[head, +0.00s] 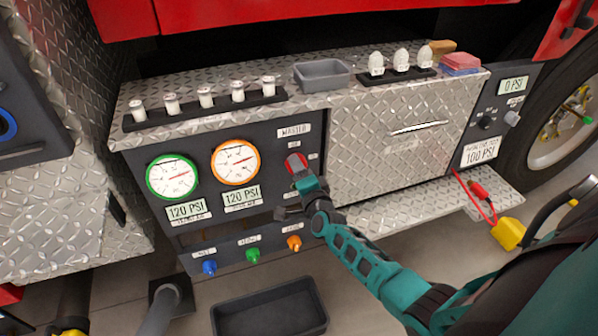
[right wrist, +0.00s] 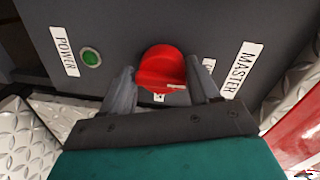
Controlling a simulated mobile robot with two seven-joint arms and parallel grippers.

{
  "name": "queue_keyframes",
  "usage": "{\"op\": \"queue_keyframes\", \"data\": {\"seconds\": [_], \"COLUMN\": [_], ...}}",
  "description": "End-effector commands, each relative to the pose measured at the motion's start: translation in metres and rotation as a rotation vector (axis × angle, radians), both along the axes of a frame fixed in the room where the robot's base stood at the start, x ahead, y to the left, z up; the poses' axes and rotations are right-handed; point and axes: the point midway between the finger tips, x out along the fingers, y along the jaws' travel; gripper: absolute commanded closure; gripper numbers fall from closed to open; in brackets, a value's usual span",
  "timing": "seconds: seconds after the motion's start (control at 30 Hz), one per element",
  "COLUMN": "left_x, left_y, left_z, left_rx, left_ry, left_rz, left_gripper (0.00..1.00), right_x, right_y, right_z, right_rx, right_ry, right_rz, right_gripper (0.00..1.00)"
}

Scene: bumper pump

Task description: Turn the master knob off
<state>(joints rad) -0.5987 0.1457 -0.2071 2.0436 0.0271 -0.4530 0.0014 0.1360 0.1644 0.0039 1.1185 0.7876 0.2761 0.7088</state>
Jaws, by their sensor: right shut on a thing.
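The red master knob (right wrist: 162,68) sits on the dark panel face, and a label reading MASTER (right wrist: 236,68) is beside it in the right wrist view. My right gripper (right wrist: 165,85) is shut on the knob, with one finger on each side of it. In the head view the knob (head: 296,162) shows just above my right gripper (head: 298,170), under the MASTER label. A green POWER light (right wrist: 91,57) shows left of the knob in the right wrist view. The knob's pointer direction is hard to tell. My left gripper is not in view.
Two gauges, green-rimmed (head: 172,177) and orange-rimmed (head: 235,162), are left of the knob. Blue (head: 209,267), green (head: 252,255) and orange (head: 294,243) fittings stick out below. A grey tray (head: 322,74) sits on the ledge. A dark bin (head: 318,318) is on the floor.

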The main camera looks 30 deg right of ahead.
Motion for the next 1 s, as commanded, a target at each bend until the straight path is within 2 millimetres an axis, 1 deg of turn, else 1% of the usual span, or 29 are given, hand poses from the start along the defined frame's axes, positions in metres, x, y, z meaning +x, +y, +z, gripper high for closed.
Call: {"op": "queue_keyframes", "data": {"seconds": [0.03,0.17,0.2,0.37,0.6,0.73,0.87,1.0], "left_x": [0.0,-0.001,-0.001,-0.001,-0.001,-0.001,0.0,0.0], "left_y": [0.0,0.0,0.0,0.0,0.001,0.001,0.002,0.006], "left_z": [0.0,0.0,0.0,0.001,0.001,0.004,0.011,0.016], "left_rx": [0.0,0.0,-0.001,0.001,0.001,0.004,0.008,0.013], "left_ry": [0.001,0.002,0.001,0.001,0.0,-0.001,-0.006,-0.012], "left_rz": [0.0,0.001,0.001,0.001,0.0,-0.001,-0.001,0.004], "left_gripper": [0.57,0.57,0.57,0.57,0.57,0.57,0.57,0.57], "right_x": [0.002,0.002,0.002,0.002,0.0,-0.007,-0.024,-0.053], "right_y": [-0.002,-0.002,-0.002,-0.001,0.0,0.002,0.006,0.013], "right_z": [0.005,0.005,0.005,0.004,0.002,0.002,0.005,0.007], "right_rx": [-0.008,-0.007,-0.007,-0.005,-0.002,-0.001,0.0,0.0], "right_ry": [-0.011,-0.011,-0.011,-0.008,-0.004,-0.002,-0.001,0.0], "right_rz": [-0.003,-0.003,-0.002,-0.001,0.0,0.001,0.0,-0.001], "right_gripper": [0.7,0.7,0.35,0.2,0.19,0.19,0.19,0.19]}}
